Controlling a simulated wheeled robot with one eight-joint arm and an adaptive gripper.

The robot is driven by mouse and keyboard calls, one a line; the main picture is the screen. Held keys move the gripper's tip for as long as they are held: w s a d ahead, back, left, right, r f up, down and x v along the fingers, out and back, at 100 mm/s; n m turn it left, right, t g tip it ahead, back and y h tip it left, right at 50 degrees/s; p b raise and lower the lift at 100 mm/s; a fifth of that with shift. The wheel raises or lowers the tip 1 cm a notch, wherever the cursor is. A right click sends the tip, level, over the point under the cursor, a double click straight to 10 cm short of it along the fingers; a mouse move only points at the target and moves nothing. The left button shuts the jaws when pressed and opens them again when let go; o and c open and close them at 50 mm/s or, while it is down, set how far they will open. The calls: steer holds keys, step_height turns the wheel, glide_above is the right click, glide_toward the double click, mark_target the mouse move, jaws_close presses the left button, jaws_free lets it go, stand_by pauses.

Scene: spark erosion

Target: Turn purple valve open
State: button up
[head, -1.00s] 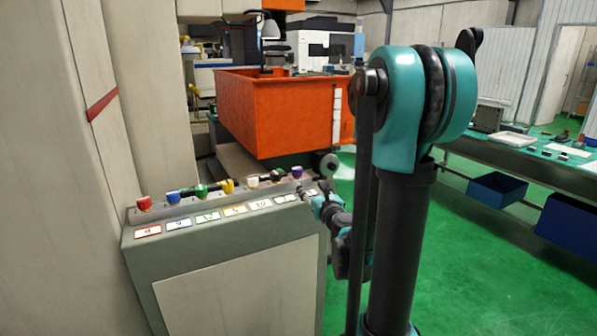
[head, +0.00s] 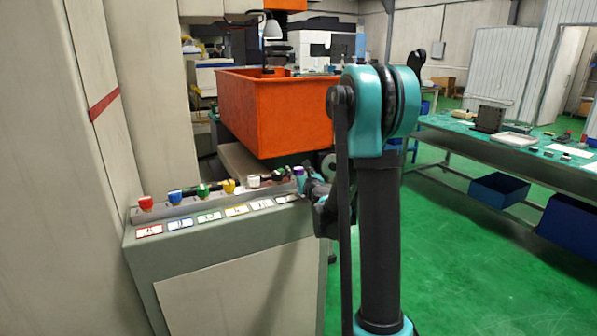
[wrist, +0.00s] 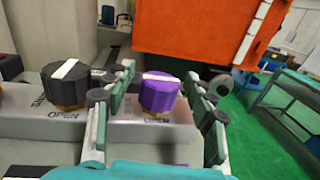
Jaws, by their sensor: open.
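The purple valve (wrist: 159,92) is a round knob with a white bar on top, on a brass stem. In the wrist view it stands between the two open fingers of my gripper (wrist: 160,108), with a gap on both sides. The word OPEN is printed on the grey panel near it. In the head view the purple valve (head: 298,171) is at the right end of the valve row, and my gripper (head: 308,182) is beside it, partly hidden by my arm.
A black valve with a white bar (wrist: 67,82) stands left of my gripper. Red (head: 145,203), blue (head: 174,196), green (head: 203,190), yellow (head: 228,186) and white (head: 253,181) valves line the grey cabinet (head: 240,270). An orange tank (head: 275,112) is behind.

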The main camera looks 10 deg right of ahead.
steer(key=c, duration=1.2)
steer(key=shift+n+y, duration=0.3)
steer(key=shift+y, duration=0.2)
steer(key=n+g+y, duration=0.1)
steer(key=y, duration=0.1)
steer(key=n+g+y, duration=0.1)
steer(key=n+y, duration=0.1)
steer(key=y, duration=0.1)
steer(key=shift+w+d, duration=0.1)
steer(key=shift+d, duration=0.05)
steer(key=n+g+y, duration=0.5)
steer(key=y, duration=0.1)
steer(key=shift+n+g, duration=0.4)
steer(key=n+g+y, duration=0.1)
steer(key=n+g, duration=0.1)
steer(key=g, duration=0.1)
steer(key=n+g+y, duration=0.1)
steer(key=n+g, duration=0.1)
steer(key=g, duration=0.1)
steer(key=shift+a+n+g+y, duration=0.2)
steer(key=shift+n+g+y, duration=0.1)
steer(key=shift+y, duration=0.1)
steer(key=shift+n+g, duration=1.9)
steer(key=shift+g, duration=1.1)
steer(key=shift+s+g, duration=0.2)
steer(key=shift+g, duration=0.1)
